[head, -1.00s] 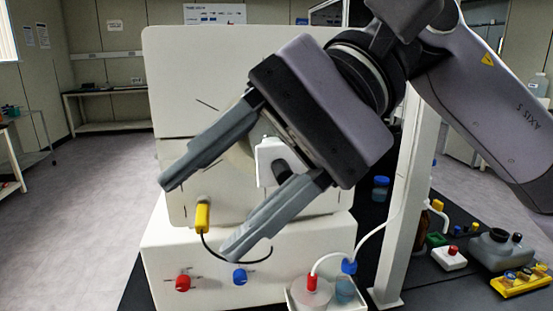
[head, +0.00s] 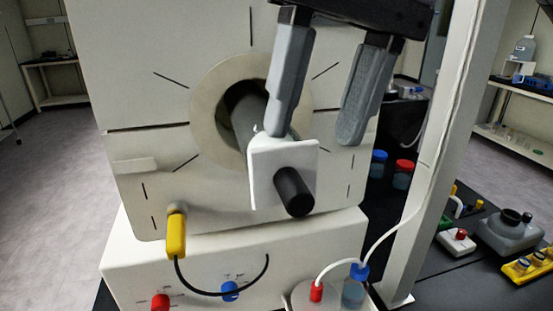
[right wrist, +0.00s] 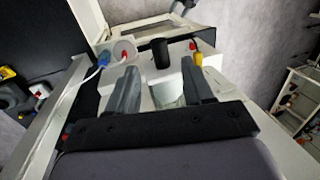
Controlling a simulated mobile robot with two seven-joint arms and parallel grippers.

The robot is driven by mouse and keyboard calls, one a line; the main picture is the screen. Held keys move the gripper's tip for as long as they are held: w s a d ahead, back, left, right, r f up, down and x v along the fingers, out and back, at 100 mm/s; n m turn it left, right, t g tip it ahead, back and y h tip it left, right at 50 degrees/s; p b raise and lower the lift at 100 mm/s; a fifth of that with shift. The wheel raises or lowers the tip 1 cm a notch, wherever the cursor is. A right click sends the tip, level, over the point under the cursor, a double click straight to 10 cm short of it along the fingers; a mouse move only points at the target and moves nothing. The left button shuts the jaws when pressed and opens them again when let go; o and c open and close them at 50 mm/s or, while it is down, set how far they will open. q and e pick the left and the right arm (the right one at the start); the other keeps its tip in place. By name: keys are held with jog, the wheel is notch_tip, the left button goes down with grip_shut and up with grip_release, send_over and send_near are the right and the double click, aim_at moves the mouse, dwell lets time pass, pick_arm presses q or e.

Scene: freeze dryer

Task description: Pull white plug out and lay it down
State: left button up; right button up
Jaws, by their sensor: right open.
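The white plug (head: 262,187) is a squarish white block with a black knob (head: 293,192) on its front. It stands at the outer end of a grey cylinder (head: 245,112) that comes out of the round port (head: 204,92) of the freeze dryer. My right gripper (head: 314,138) is open and points down from above. One finger's tip overlaps the plug's top edge in the head view; the other is right of the plug. Whether either touches is unclear. In the right wrist view the black knob (right wrist: 160,53) shows beyond the gap between the fingers (right wrist: 162,82). My left gripper is not seen.
A yellow plug (head: 176,235) with a black cable sits at the lower left of the white housing. Red and blue knobs (head: 229,291) are below. A white post (head: 433,150) stands close on the right, with tubing and bottles near it. Lab items cover the black bench at right.

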aim_at(299, 182)
jog(key=shift+s+f, duration=0.1)
jog(key=shift+f, duration=0.45)
jog(key=b+x, duration=0.6)
jog(key=shift+a+f, duration=0.1)
jog(key=shift+a, duration=0.05)
jog(key=shift+a+f, duration=0.1)
jog(key=shift+f, duration=0.3)
grip_shut()
